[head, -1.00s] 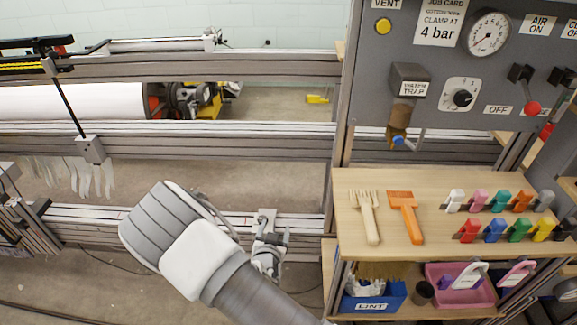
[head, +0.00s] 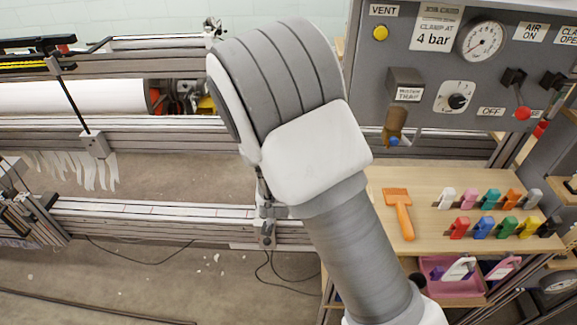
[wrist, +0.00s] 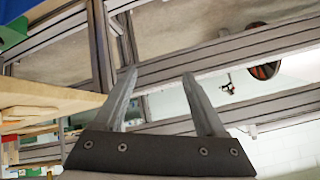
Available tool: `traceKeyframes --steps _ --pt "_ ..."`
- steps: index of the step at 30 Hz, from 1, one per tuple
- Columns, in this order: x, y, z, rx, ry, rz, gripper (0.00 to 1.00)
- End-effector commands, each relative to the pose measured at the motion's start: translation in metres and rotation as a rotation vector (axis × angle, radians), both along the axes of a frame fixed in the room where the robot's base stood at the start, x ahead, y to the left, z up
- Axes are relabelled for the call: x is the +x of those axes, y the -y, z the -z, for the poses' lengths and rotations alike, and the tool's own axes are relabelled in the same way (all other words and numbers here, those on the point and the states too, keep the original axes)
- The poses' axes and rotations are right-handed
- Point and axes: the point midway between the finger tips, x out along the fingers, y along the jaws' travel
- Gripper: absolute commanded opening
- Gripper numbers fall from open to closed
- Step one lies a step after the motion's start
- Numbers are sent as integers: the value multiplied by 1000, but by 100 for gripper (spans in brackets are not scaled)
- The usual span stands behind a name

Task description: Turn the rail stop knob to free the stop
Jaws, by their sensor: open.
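In the head view, a small grey block with a fitting (head: 267,230) sits on the lower front rail (head: 150,213), just left of the wooden bench. It looks like the rail stop, but my arm partly covers it and I cannot make out its knob. My arm's big grey and white links rise in front of it and hide most of my gripper. In the wrist view, my gripper (wrist: 159,73) has its two grey fingers well apart with nothing between them. The rail stop cannot be picked out in the wrist view.
The wooden bench (head: 437,225) at right holds an orange scraper (head: 399,209) and several coloured clips. A grey control panel (head: 440,60) stands behind it.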

Motion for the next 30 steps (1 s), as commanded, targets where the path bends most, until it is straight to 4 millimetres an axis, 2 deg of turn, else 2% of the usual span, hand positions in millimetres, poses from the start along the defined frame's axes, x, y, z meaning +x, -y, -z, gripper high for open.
traceKeyframes --steps 1,6,13,20,30 --pt "1 3 -14 12 -10 0 73" --pt "-2 9 -44 36 -49 -15 73" --pt "-7 16 -71 56 -86 -35 73" --pt "-9 18 -79 61 -98 -41 73" --pt "-9 17 -74 53 -92 -49 73"
